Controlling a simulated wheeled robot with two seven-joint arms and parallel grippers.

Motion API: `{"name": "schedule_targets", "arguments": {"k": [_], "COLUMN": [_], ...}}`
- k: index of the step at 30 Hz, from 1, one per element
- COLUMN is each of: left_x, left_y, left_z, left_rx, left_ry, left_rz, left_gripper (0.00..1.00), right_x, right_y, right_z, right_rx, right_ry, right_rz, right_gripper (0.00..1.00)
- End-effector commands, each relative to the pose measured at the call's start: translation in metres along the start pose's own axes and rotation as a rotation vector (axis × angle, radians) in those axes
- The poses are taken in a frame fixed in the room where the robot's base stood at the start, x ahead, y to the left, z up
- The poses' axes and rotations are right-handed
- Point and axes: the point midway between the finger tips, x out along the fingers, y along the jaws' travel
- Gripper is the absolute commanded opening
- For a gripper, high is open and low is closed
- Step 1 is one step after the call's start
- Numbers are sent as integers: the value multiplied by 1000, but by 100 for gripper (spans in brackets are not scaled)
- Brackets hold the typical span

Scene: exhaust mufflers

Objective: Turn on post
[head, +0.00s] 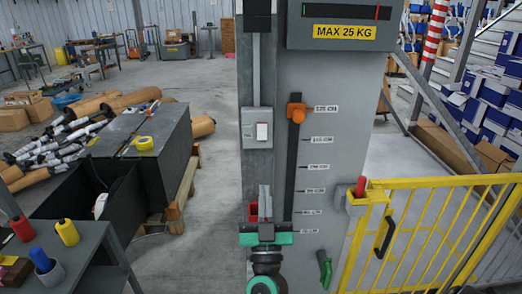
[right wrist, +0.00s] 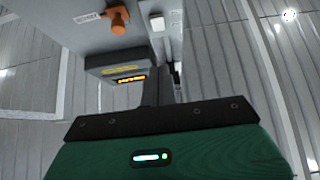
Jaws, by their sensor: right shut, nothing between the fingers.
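The grey post (head: 335,165) stands in the middle of the head view. A grey switch box with a white rocker (head: 262,132) is on the narrow column at its left side. An orange slider knob (head: 296,112) sits high on a dark vertical slot beside a marked height scale. My right gripper (head: 265,190) points upward below the switch box, shut and empty, apart from the rocker. In the right wrist view its dark fingers (right wrist: 158,90) point up along the post, and the orange knob shows at the top (right wrist: 118,18). My left gripper is out of view.
A yellow gate (head: 430,230) adjoins the post at right, with a red-topped post (head: 360,187) beside it. A dark display box labelled MAX 25 KG (head: 343,31) is above. Dark bins (head: 140,150) and a grey bench (head: 75,262) are at left. The floor between is clear.

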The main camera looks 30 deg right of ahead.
Motion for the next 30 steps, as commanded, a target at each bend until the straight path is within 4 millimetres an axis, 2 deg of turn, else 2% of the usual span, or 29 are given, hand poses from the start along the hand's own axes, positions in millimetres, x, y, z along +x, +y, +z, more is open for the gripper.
{"name": "schedule_targets", "arguments": {"k": [4, 8, 20, 25, 30], "left_x": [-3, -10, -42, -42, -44], "left_y": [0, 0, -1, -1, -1], "left_z": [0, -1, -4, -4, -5], "left_rx": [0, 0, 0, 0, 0], "left_ry": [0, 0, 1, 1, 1], "left_rz": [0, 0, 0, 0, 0], "left_gripper": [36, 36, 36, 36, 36], "right_x": [5, 21, 102, 117, 126], "right_y": [0, -1, -1, -1, -1], "right_z": [-1, -2, -3, 16, 26], "right_rx": [1, 1, 1, -2, 0], "right_ry": [1, 1, 2, 0, 0], "right_rz": [0, -1, -1, -3, -2], "right_gripper": [0, 0, 0, 0, 0]}}
